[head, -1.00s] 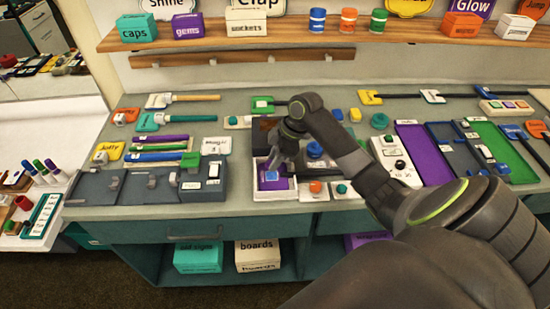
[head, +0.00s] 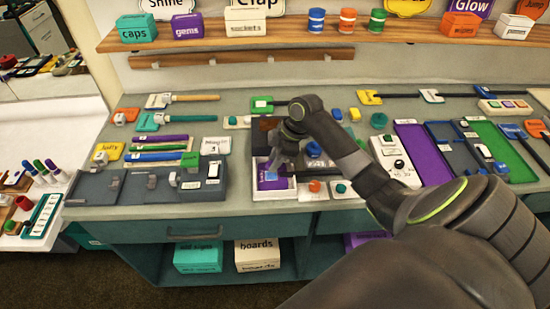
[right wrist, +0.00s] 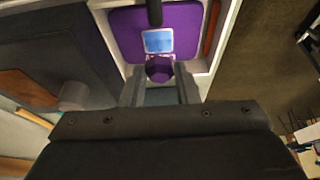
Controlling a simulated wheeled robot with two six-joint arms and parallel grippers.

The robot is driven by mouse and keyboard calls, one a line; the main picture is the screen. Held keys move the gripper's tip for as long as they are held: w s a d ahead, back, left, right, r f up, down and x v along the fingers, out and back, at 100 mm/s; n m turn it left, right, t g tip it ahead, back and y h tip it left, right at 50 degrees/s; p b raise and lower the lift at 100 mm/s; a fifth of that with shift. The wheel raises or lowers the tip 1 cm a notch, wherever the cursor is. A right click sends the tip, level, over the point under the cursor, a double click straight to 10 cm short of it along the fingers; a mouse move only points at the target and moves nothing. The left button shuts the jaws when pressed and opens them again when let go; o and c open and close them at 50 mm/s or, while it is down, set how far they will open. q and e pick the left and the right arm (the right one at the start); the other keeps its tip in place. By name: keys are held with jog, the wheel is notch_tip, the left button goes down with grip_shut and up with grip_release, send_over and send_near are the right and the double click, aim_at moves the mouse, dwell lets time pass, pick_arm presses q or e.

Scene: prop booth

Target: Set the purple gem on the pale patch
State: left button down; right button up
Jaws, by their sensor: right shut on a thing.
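The purple gem (right wrist: 159,68) is a small faceted piece between the fingertips of my right gripper (right wrist: 160,76), which is shut on it. The pale patch (right wrist: 158,41) is a light blue square on a purple board (right wrist: 125,38) in a white tray. In the wrist view the gem shows just below the patch's edge, over the board; I cannot tell its height. In the head view my right gripper (head: 280,160) is over the tray, and the pale patch (head: 270,176) shows beside its tips. My left gripper is not in view.
The white tray's rim (head: 262,195) stands around the board. A dark grey latch unit (head: 100,186) is left of the tray. An orange button (head: 315,186) and a teal button (head: 341,188) are to its right, and a white dial panel (head: 397,162) is further right.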

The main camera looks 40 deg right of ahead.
jog(key=shift+p, duration=0.35)
jog(key=shift+f, duration=0.15)
dwell(0.4)
jog(key=shift+f+b, duration=0.5)
jog(key=shift+f, duration=0.25)
jog(key=shift+f, duration=0.6)
dwell(0.4)
jog(key=shift+f, duration=0.35)
dwell(0.8)
jog(key=shift+f, duration=0.1)
dwell(0.8)
